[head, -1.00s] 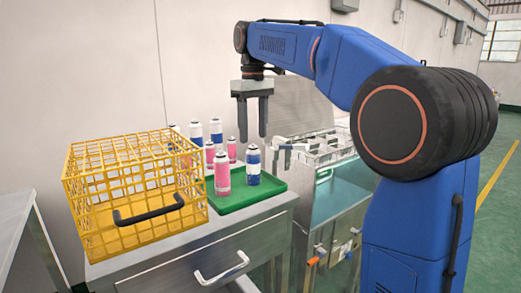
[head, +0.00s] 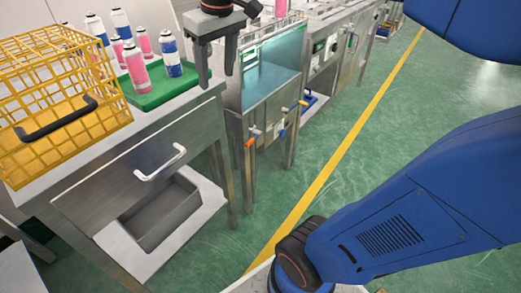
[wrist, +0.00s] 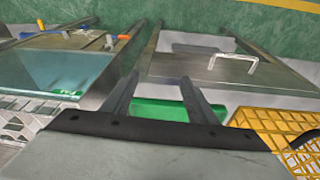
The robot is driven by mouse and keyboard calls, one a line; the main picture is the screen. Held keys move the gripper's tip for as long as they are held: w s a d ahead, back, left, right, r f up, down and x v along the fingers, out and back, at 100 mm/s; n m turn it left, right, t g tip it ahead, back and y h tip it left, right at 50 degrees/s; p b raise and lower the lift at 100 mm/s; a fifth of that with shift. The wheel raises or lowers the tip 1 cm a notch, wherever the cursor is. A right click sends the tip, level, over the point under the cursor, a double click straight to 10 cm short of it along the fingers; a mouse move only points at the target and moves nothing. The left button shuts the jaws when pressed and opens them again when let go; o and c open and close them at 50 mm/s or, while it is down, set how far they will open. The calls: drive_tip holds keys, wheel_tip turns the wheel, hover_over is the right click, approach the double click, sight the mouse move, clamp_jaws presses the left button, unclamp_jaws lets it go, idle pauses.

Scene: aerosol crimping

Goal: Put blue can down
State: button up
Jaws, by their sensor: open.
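A blue and white can (head: 172,58) stands upright on the green tray (head: 165,95), at its right side. A pink can (head: 135,68) stands to its left. My gripper (head: 217,78) is open and empty, pointing down, right of the blue can and apart from it, by the counter's right end. In the wrist view my gripper's fingers (wrist: 155,88) are spread with nothing between them. The green tray (wrist: 160,111) shows partly behind them there. The cans do not show in the wrist view.
A yellow wire basket (head: 60,120) stands left of the tray on the steel counter (head: 105,150). Several more pink and blue cans stand behind. A steel basin (head: 270,75) is right of the counter. Open green floor (head: 400,120) lies farther right.

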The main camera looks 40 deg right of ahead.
drive_tip(key=s+d+f+m+t, duration=0.2)
drive_tip(key=s+f, duration=1.3)
drive_tip(key=f, duration=0.2)
drive_tip(key=shift+f+m, duration=0.2)
drive_tip(key=shift+m, duration=0.1)
drive_tip(key=shift+d, duration=0.1)
